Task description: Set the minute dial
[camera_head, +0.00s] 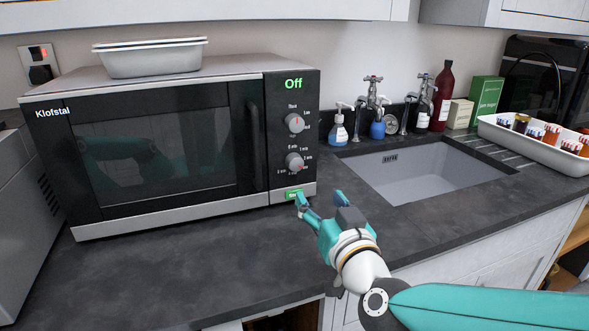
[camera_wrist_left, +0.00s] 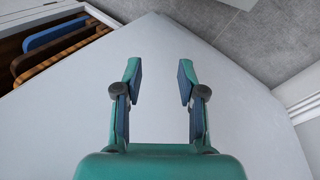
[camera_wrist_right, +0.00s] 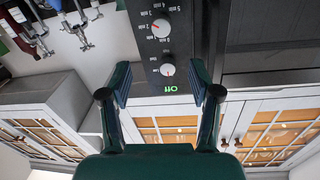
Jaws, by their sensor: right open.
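The black and silver microwave (camera_head: 157,130) stands on the dark counter, with its display reading "Off" in green. Its control panel has two grey round dials. The lower one is the minute dial (camera_head: 294,161), ringed by minute labels; it also shows in the right wrist view (camera_wrist_right: 161,28). The upper dial (camera_head: 295,123) sits above it.
A white tray (camera_head: 150,60) sits on top of the microwave. To the right are a sink (camera_head: 425,171) with taps, a blue soap bottle (camera_head: 338,131) and a white tray of jars (camera_head: 535,142). The counter (camera_head: 190,262) in front of the microwave is clear.

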